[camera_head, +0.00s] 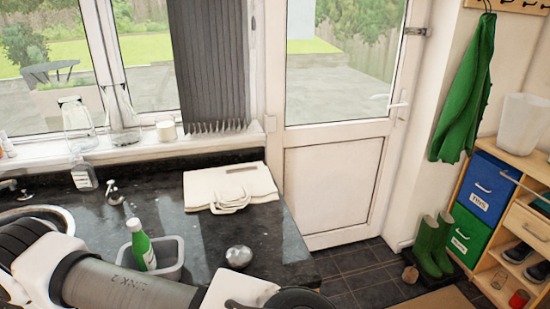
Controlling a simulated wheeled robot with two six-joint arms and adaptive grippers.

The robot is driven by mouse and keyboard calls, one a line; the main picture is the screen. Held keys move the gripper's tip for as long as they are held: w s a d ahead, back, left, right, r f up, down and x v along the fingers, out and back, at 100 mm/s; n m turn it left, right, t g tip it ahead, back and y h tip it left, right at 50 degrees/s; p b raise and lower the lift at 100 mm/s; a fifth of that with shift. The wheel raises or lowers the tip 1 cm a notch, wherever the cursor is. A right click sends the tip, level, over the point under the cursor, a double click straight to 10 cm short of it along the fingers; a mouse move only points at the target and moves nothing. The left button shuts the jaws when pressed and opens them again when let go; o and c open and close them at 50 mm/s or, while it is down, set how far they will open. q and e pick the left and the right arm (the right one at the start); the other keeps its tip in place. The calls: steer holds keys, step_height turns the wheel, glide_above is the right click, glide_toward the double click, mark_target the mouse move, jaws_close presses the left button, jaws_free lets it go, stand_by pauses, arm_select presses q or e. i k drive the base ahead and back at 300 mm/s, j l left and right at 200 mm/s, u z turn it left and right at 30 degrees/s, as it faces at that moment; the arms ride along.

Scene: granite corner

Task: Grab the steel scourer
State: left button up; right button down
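The steel scourer (238,257) is a small, round, silvery lump. It lies on the dark granite worktop (215,232) near its front, to the right of a grey tub. One of my arms crosses the bottom left of the head view, and its links lie in front of the scourer's near side without visibly touching it. Neither gripper's fingers can be made out in this view.
The grey tub (172,270) holds a green bottle (140,245). A cream folded bag or board (230,187) lies behind the scourer. A bottle (84,177) and the sink (60,214) are at left. The worktop's right edge is close to the scourer.

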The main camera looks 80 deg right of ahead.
mark_target(238, 257)
steer(key=l+z, duration=0.15)
steer(key=z, duration=2.05)
steer(key=l, duration=0.5)
steer(key=k+l+u, duration=0.1)
steer(key=l, duration=0.35)
steer(key=k+l, duration=0.1)
steer(key=l, duration=0.4)
